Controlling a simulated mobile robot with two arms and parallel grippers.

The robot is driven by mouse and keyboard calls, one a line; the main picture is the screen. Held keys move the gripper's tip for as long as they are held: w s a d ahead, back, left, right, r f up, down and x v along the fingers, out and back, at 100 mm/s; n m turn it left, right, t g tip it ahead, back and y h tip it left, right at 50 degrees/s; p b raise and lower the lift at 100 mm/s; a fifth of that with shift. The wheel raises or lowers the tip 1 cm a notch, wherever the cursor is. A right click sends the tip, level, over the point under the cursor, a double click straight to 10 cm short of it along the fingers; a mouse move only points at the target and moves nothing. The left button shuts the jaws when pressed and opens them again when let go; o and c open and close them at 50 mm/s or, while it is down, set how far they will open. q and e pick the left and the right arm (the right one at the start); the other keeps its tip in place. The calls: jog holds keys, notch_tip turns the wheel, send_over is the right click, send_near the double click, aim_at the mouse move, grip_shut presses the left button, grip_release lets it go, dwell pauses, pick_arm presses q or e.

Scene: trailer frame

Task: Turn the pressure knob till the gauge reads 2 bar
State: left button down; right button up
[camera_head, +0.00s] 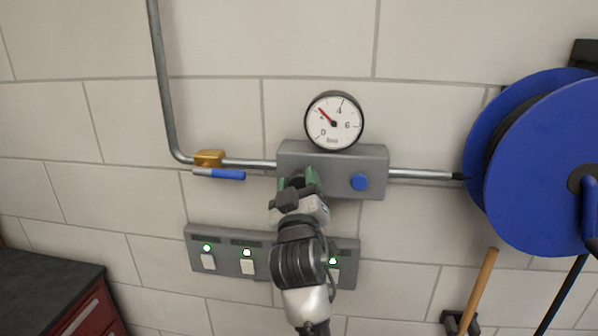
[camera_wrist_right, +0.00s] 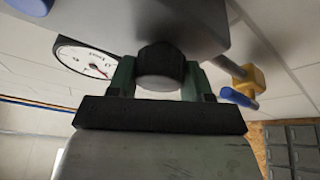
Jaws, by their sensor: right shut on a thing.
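The round white pressure gauge (camera_head: 334,120) sits on top of a grey regulator block (camera_head: 350,160) on the wall. Its red needle points up and left, around where the 2 lies between 0 and 4; the exact reading is too small to tell. The gauge also shows tilted in the right wrist view (camera_wrist_right: 88,60). My right gripper (camera_head: 299,180) is at the left part of the block's front, its green fingers shut on the dark round pressure knob (camera_wrist_right: 160,60), one finger on each side. In the head view the gripper hides the knob. My left gripper is not in view.
A blue button (camera_head: 360,182) sits right of the knob. A brass valve (camera_head: 209,158) with a blue lever (camera_head: 226,174) is on the pipe at left. A grey switch panel (camera_head: 225,257) lies below, partly behind my arm. A blue hose reel (camera_head: 535,170) stands at right.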

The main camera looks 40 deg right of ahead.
jog(key=shift+r+n+t+y+p, duration=0.1)
jog(key=shift+n+t+y+p, duration=0.45)
jog(key=shift+n+p, duration=0.9)
jog(key=shift+n, duration=0.25)
jog(key=shift+b, duration=0.3)
jog(key=o, duration=0.9)
jog(key=shift+d, duration=0.1)
jog(key=b+v, duration=0.1)
jog(key=v, duration=1)
jog(key=shift+r, duration=0.15)
